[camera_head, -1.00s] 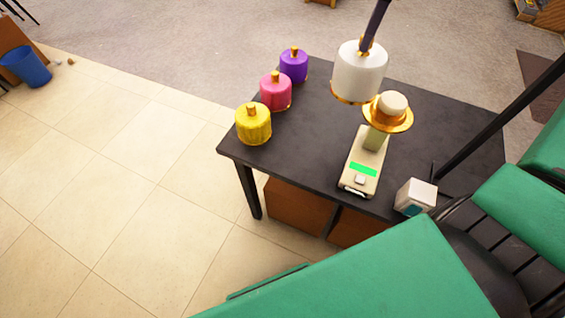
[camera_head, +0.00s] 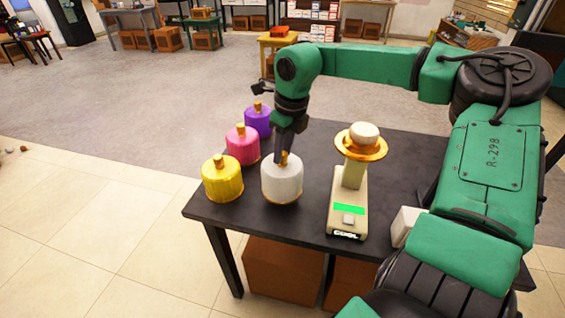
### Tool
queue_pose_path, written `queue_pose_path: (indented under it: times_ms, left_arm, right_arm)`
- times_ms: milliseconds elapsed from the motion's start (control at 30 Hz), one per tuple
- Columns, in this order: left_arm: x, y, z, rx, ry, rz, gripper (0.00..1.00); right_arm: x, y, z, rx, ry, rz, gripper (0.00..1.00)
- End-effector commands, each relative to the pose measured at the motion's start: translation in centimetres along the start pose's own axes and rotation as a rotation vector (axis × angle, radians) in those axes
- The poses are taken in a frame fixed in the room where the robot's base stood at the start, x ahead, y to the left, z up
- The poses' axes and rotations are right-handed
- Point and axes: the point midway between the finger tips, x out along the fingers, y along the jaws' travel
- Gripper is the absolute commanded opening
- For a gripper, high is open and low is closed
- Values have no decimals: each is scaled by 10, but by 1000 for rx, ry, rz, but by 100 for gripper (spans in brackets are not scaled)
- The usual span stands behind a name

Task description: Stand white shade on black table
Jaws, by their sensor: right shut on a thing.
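The white shade (camera_head: 281,182) is a cylinder with a gold lower rim and a gold knob on top. It is upright at the black table (camera_head: 300,222), right of the yellow shade; whether its rim touches the top is hard to tell. My right gripper (camera_head: 284,158) comes down from above and is shut on the knob of the white shade. My left gripper is not in view.
Yellow (camera_head: 222,180), pink (camera_head: 242,146) and purple (camera_head: 258,120) shades stand along the table's left side. A lamp base (camera_head: 349,190) with a gold dish stands to the right. A white box (camera_head: 404,226) sits near my arm.

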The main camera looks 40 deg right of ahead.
Motion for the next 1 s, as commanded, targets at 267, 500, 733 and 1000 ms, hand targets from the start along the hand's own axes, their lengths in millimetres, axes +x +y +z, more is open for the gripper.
queue_pose_path:
  times_ms: [267, 500, 733, 1000]
  left_arm:
    - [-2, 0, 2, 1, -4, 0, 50]
    - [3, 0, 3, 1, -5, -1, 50]
    - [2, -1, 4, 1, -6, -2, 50]
    - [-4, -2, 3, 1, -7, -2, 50]
  right_arm:
    - [37, 0, -6, 0, 0, 1, 0]
    - [40, 0, -6, -1, 0, 1, 0]
    - [40, 0, -6, -1, 1, 1, 63]
    - [33, 0, -5, -1, 0, 1, 63]
